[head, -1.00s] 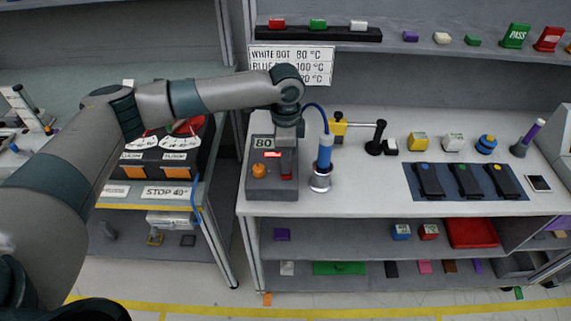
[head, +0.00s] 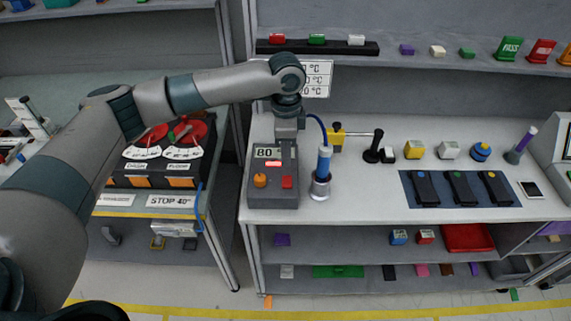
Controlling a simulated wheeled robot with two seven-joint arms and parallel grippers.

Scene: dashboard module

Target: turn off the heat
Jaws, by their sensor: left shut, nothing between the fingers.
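The heater unit (head: 272,196) is a grey box on the bench with a display (head: 266,152) reading 80. A lit red bar (head: 273,163) sits under the display. An orange knob (head: 260,180) is at its front left and a red switch (head: 287,183) at its front right. My left gripper (head: 289,167) is shut and empty, pointing down just behind and above the red switch. It covers the right part of the box's top, and I cannot tell whether it touches. The right gripper is not in view.
A blue-handled iron (head: 324,162) stands in a metal holder right beside the box, its cable looping near my gripper. A yellow-and-black clamp (head: 338,134) is behind it. A temperature sign (head: 318,78) is partly hidden by my arm. Bench space in front of the black devices is clear.

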